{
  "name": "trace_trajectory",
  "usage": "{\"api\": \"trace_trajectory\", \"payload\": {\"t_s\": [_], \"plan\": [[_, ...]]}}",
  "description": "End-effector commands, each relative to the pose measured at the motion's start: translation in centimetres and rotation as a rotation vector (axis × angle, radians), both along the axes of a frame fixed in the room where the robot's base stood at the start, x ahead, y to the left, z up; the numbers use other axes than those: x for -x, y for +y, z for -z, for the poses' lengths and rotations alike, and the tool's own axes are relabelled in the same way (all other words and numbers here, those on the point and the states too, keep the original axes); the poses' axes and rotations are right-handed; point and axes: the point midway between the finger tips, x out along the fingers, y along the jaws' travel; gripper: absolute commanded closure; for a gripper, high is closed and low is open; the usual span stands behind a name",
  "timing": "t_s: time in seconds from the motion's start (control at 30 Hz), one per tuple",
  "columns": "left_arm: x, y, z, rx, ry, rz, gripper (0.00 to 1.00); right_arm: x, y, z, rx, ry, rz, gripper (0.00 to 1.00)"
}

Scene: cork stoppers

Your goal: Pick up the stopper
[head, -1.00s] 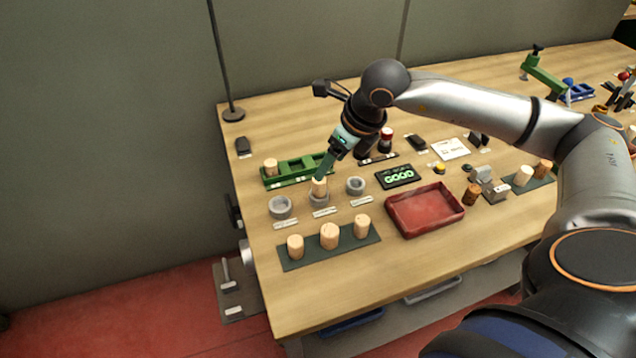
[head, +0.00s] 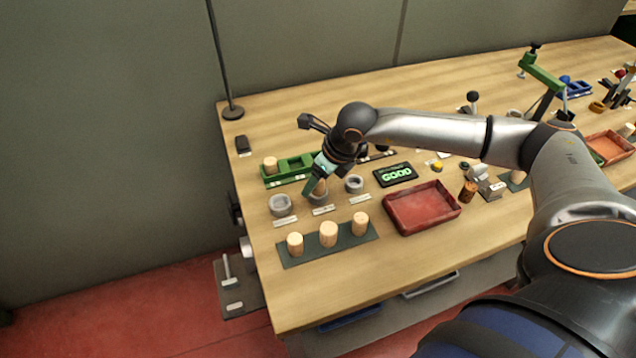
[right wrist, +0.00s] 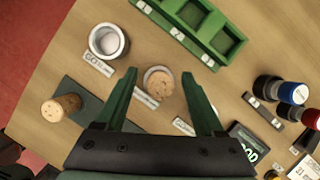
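My right gripper (head: 316,188) reaches down over the middle one of a row of grey ring cups (head: 318,198). A cork stopper (head: 321,186) stands upright in that cup, partly hidden by the gripper in the head view. In the right wrist view the stopper's round top (right wrist: 158,80) lies between the two green fingers of the gripper (right wrist: 160,74). The fingers are open, with a gap showing on each side of the stopper. My left gripper is not in view.
Empty-looking grey cups stand left (head: 281,205) and right (head: 354,184). A green rack (head: 296,164) is behind. Several corks stand on a dark mat (head: 342,246) in front. A red tray (head: 424,210) and a "GOOD" display (head: 394,174) are to the right.

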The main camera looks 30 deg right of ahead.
Motion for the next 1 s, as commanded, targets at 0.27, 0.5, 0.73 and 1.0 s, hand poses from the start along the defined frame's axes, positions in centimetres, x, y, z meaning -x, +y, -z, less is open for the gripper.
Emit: {"api": "trace_trajectory", "payload": {"t_s": [0.27,0.5,0.73,1.0], "plan": [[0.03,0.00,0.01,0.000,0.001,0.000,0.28,0.02,-0.03,-0.03,0.000,0.000,0.001,0.63],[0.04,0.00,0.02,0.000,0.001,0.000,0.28,0.02,-0.04,-0.04,0.000,0.000,0.001,0.90],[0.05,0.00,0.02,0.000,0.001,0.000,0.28,0.01,-0.04,-0.06,0.000,0.000,0.001,1.00],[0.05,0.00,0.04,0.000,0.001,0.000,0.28,-0.01,-0.04,-0.20,0.001,0.000,0.001,1.00]]}}
